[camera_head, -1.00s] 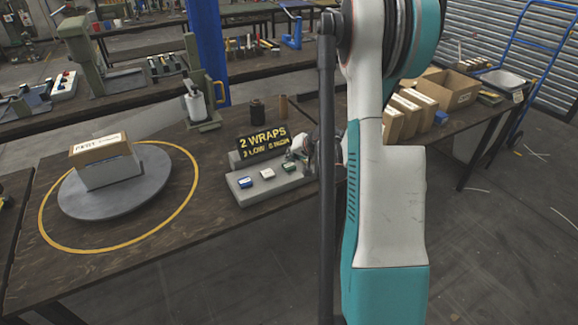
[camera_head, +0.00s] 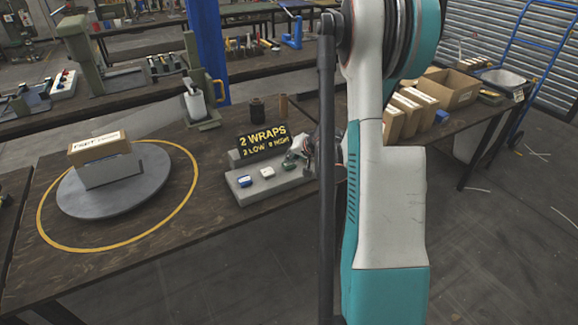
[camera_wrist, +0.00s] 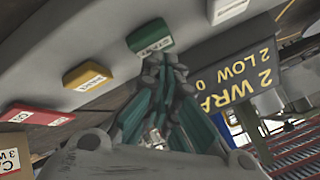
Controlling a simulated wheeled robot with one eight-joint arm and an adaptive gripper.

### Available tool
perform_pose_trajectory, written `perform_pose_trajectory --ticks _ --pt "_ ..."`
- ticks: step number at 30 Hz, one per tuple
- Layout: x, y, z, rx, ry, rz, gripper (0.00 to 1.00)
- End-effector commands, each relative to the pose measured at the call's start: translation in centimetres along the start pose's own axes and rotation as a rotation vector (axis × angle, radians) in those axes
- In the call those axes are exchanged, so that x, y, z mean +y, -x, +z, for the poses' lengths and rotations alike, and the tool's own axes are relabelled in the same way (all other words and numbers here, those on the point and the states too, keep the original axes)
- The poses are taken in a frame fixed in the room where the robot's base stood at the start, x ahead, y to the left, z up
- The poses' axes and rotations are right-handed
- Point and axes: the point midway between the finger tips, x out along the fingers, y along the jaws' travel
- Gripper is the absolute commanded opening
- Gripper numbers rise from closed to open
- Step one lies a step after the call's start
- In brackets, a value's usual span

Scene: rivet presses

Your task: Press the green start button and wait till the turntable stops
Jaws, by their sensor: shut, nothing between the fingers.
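The green start button (camera_wrist: 150,36) is at the top centre of the wrist view, on the grey control console (camera_head: 232,183). My gripper (camera_wrist: 165,66) is shut and empty, its fingertips right at the button's near edge. I cannot tell whether they touch it or whether it is pushed in. In the head view my gripper (camera_head: 304,150) is at the console's right end, partly hidden by my arm. The round grey turntable (camera_head: 152,187) lies on the bench at left, inside a yellow ring, carrying a brown carton (camera_head: 99,149) on a grey block.
An amber-lettered display (camera_head: 262,142) reading "2 WRAPS" stands behind the buttons. Cartons (camera_head: 410,105) stand at right.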

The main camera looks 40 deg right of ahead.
Motion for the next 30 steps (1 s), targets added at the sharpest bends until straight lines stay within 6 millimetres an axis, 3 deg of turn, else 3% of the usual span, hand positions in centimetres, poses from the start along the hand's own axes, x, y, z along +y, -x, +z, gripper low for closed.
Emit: perform_pose_trajectory --ticks 30 --pt "0.36 -0.51 0.36 0.0 0.0 0.0 0.0"
